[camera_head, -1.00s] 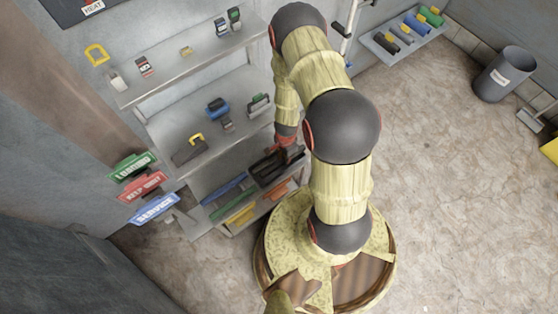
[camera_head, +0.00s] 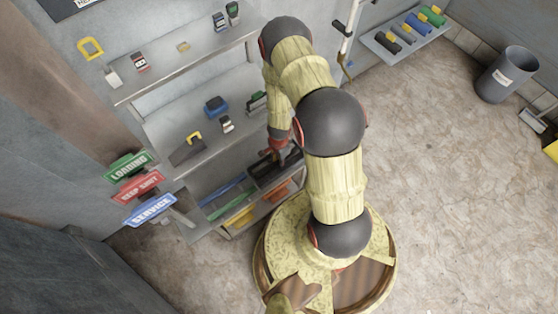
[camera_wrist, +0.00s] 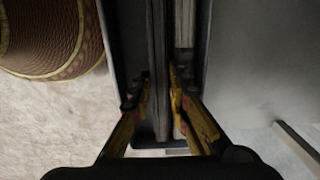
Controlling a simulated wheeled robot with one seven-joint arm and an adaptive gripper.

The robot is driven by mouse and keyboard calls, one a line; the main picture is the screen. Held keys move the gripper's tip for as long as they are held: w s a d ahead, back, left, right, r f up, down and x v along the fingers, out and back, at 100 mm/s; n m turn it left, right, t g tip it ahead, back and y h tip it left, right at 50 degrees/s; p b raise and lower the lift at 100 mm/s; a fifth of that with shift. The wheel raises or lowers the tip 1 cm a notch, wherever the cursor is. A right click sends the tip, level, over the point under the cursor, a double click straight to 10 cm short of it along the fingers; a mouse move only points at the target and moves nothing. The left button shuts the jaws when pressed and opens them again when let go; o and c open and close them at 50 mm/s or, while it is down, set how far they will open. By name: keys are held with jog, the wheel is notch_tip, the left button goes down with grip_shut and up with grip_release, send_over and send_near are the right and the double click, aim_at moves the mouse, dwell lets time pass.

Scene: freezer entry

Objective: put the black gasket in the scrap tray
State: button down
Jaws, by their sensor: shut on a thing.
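My gripper (camera_wrist: 158,98) is at the dark open bin (camera_head: 286,176) on the lower right of the shelf unit. It also shows, small, in the head view (camera_head: 272,153). Its yellow fingers are shut on a long dark strip, the black gasket (camera_wrist: 159,55), which runs up the wrist view between dark bin walls. Whether the held gasket is clear of the bin floor cannot be told. I cannot tell which container is the scrap tray.
Left of the dark bin lie blue and green strips (camera_head: 223,188) and a yellow piece (camera_head: 240,216). Shelves above hold small tools, including a blue item (camera_head: 216,106). Signs (camera_head: 137,187) stick out at left. A wall rack (camera_head: 405,40) and a grey bin (camera_head: 507,75) stand at right.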

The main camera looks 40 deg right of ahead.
jog(key=shift+f, duration=0.3)
jog(key=shift+s+f+b, duration=0.25)
jog(key=shift+f+b, duration=0.2)
jog(key=shift+b, duration=0.15)
jog(key=c, duration=2.1)
grip_release()
jog(key=shift+o, duration=0.6)
jog(key=shift+w+f, duration=0.1)
jog(key=shift+f, duration=0.1)
jog(key=shift+o, duration=1.5)
jog(key=shift+r, duration=0.1)
jog(key=shift+r, duration=0.1)
notch_tip(320, 180, up, 14)
jog(key=p, duration=0.8)
jog(key=shift+w+f, duration=0.15)
jog(key=shift+f, duration=0.1)
